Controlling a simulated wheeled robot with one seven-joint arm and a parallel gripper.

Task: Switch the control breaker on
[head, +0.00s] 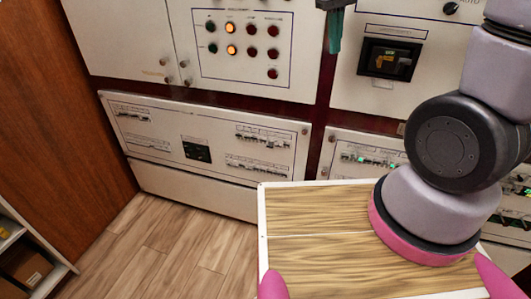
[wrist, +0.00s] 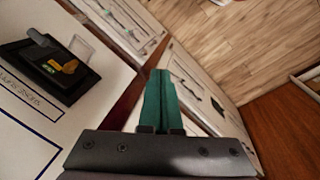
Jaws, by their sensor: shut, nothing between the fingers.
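My gripper (head: 335,32) hangs at the top of the head view, in front of the dark red strip between two upper panels. Its teal fingers (wrist: 160,103) are together and empty in the wrist view. Rows of small breakers sit in the lower left panel (head: 222,132) and the lower right panel (head: 338,146). The labels are too small to read, so I cannot tell which is the control breaker. A larger black switch in a recess (head: 388,60) is right of my gripper; it also shows in the wrist view (wrist: 55,65). My gripper touches none of these.
A panel of lit and unlit round lamps (head: 243,45) is left of my gripper. Green lights (head: 375,161) show on the lower right panel, which my arm and a wood-topped surface (head: 310,210) partly hide. A shelf (head: 25,250) stands lower left. Wooden floor (head: 170,240) is clear.

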